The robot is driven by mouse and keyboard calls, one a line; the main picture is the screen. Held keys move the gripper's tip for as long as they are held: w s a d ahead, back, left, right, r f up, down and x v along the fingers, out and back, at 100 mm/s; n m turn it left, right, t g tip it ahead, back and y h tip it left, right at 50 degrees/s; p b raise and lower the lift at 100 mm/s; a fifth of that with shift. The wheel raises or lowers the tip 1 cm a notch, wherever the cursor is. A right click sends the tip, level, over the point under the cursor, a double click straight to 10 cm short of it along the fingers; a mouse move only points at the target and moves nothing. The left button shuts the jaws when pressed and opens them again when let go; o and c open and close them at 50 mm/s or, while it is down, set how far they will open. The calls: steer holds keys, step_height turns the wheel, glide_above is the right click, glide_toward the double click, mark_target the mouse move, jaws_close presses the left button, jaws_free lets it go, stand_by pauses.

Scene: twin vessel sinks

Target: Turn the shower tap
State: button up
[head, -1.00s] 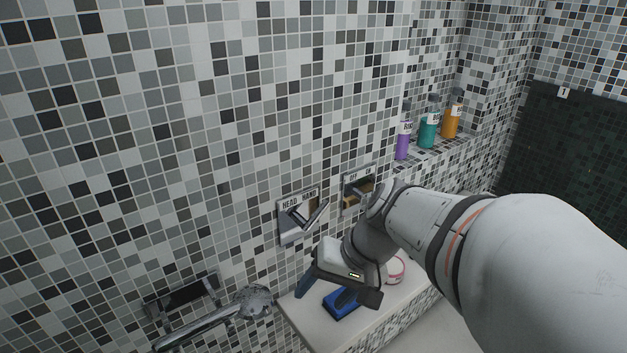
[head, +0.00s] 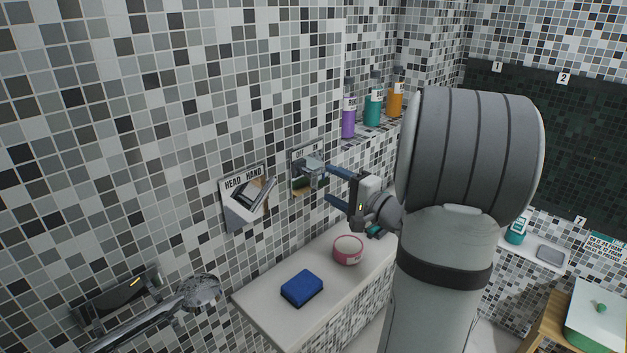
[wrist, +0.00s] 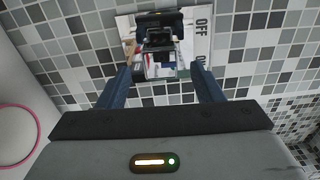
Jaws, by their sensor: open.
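The shower tap (head: 308,168) is a metal plate with a protruding lever on the mosaic wall, right of the HEAD/HAND control (head: 247,197). In the wrist view the tap (wrist: 158,50) shows at the top centre with an "OFF" label on its right side. My gripper (head: 335,186) is open, its two blue fingers pointing at the wall at the tap's right. In the wrist view the fingers (wrist: 165,85) lie either side of the tap's lower middle. I cannot tell whether they touch it.
Below is a white ledge (head: 262,300) with a blue sponge (head: 302,288) and a pink-rimmed bowl (head: 348,250). A hand shower (head: 195,293) sticks out at lower left. Purple (head: 348,120), teal (head: 372,108) and orange (head: 395,100) bottles stand in a niche above right.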

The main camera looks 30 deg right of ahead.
mark_target(323, 180)
steer(key=x, duration=0.5)
steer(key=shift+p, duration=0.4)
